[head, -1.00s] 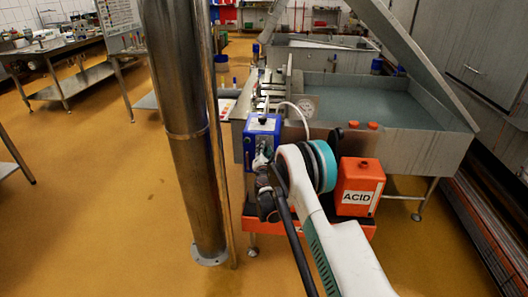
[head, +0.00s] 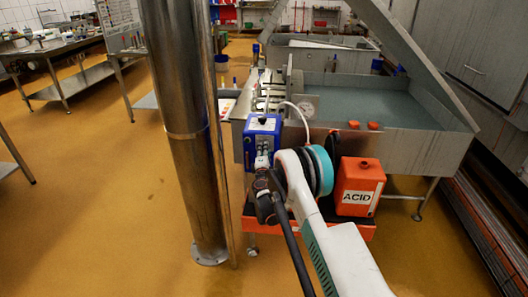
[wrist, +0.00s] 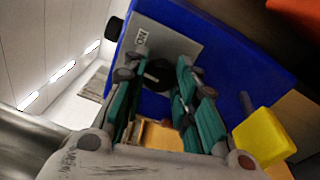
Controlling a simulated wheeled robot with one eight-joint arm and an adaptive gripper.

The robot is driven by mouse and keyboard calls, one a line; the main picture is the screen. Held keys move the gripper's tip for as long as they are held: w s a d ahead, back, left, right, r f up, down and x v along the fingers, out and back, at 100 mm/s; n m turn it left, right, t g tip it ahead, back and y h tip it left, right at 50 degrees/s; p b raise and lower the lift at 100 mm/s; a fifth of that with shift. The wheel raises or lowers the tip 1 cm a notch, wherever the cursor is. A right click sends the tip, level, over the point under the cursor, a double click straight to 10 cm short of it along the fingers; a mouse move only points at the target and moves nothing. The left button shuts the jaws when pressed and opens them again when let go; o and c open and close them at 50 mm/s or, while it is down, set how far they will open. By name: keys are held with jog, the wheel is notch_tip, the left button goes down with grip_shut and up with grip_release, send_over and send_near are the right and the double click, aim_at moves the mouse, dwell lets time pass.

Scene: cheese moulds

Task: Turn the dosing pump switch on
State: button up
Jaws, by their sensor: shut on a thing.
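The dosing pump is a blue box (head: 262,124) with a white hose at its top, standing on an orange-red cart left of the ACID can in the head view. In the wrist view its blue housing (wrist: 225,40) fills the upper right, with a grey plate (wrist: 170,42) reading "ON". A round black switch knob (wrist: 158,74) sits on this plate between my fingertips. My gripper (wrist: 157,78) has its teal-padded fingers either side of the knob and is shut on it.
An orange can marked ACID (head: 358,187) stands close right of my arm. A steel vat (head: 390,145) is behind. A thick steel post (head: 180,120) stands left of the pump. A yellow block (wrist: 263,138) shows in the wrist view. Open floor lies left.

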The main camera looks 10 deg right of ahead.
jog(key=m, duration=0.5)
jog(key=shift+f+h, duration=0.1)
jog(key=shift+h, duration=0.3)
jog(key=shift+m, duration=0.5)
jog(key=o, duration=1)
jog(key=shift+o, duration=0.2)
jog(key=shift+s, duration=0.1)
jog(key=v, duration=1.1)
jog(key=shift+s, duration=0.35)
jog(key=shift+a+f, duration=0.15)
